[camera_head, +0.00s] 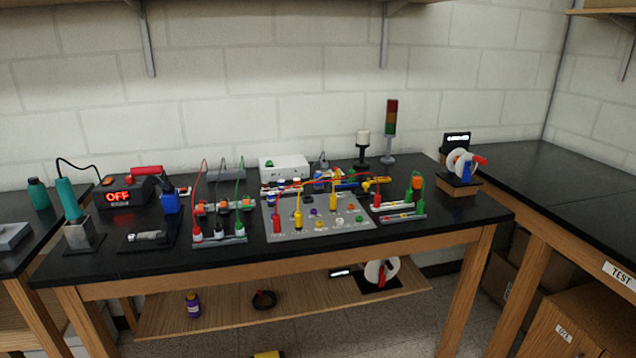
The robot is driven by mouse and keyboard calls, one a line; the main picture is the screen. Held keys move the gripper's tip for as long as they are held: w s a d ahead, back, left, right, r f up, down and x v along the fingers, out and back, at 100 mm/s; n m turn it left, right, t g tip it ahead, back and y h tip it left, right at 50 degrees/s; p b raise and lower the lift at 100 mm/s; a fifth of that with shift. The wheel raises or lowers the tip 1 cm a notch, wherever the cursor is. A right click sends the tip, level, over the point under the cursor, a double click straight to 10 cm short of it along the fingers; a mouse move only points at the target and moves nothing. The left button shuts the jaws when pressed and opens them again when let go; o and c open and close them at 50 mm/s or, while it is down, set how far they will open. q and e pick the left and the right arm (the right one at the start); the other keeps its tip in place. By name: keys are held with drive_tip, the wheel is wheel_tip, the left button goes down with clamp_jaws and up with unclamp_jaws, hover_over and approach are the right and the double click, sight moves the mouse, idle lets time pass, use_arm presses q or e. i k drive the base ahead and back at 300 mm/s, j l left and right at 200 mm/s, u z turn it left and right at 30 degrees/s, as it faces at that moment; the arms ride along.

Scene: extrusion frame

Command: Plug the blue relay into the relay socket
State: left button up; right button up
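A small blue block (170,203) stands on the left part of the black-topped bench, just right of the red "OFF" display unit. It may be the blue relay, but it is too small to tell for sure. I cannot pick out the relay socket with certainty among the small parts on the bench. A grey board (300,232) with several coloured jacks and plugs lies at the bench's middle front. Neither of my grippers is in view.
The "OFF" unit (118,198) and a teal soldering iron holder (80,235) stand at the left. Red and green leads (240,185) rise mid-bench. A red-green signal tower (390,125) stands at the back. A reel stand (461,180) is at the right end. The right bench (560,175) is clear.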

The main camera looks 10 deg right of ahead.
sight(316, 176)
drive_tip(key=i+l+u, duration=0.25)
drive_tip(key=l+u, duration=0.15)
drive_tip(key=l, duration=1.1)
drive_tip(key=l+u, duration=0.35)
drive_tip(key=l, duration=1.15)
